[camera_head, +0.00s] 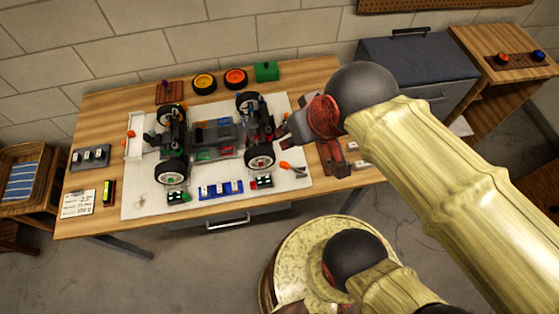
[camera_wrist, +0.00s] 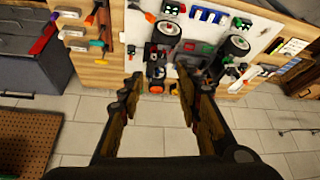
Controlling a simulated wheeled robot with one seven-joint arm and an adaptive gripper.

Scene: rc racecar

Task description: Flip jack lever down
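The RC car (camera_head: 215,135) stands on a white mat (camera_head: 140,195) on the wooden table, its wheels and chassis showing. A small orange-tipped lever (camera_head: 286,165) lies at the car's right end on the mat; another orange tip (camera_head: 131,133) is by the white part at the left. I cannot tell for sure which one is the jack lever. My gripper (camera_head: 290,130) is above the right end of the car, its fingers partly hidden by the wrist. In the wrist view my gripper (camera_wrist: 157,80) is open and empty, and the car (camera_wrist: 195,50) is beyond its fingertips.
Yellow and orange wheel rings (camera_head: 204,83) and a green box (camera_head: 266,71) stand at the table's back. A dark tray (camera_head: 90,157) is at the left. Red-brown tools (camera_head: 335,160) lie right of the mat. A grey cabinet (camera_head: 440,75) is at the right.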

